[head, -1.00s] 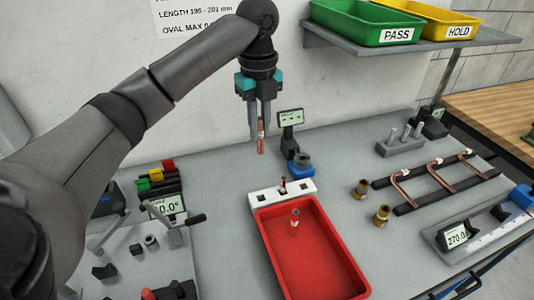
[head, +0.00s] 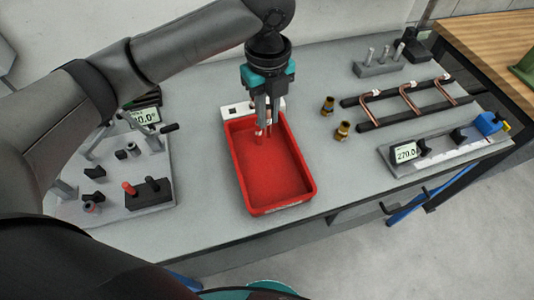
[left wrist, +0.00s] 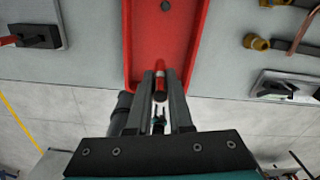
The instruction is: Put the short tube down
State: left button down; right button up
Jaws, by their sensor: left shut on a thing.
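My left gripper (head: 265,132) is shut on the short copper tube and points down over the red tray (head: 275,185). In the left wrist view the short tube (left wrist: 160,78) shows upright between the two fingers, reddish with a pale band. The tray's red floor (left wrist: 165,35) lies beyond it in that view. In the head view the fingers cover most of the tube, and I cannot tell whether its lower end touches the tray floor. My right gripper is in neither view.
A white holder (head: 237,110) sits at the tray's far end. Two brass fittings (head: 343,131) and a rack (head: 410,104) with bent copper tubes stand to the right. A fixture plate (head: 150,180) is at the left.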

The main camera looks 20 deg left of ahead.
pick_arm(q)
notch_tip(320, 180, down, 14)
jog(key=shift+r+b, duration=0.15)
jog(key=shift+b, duration=0.5)
jog(key=c, duration=0.8)
grip_release()
notch_tip(320, 180, up, 12)
jog(key=shift+r+p, duration=0.1)
jog(key=shift+p, duration=0.5)
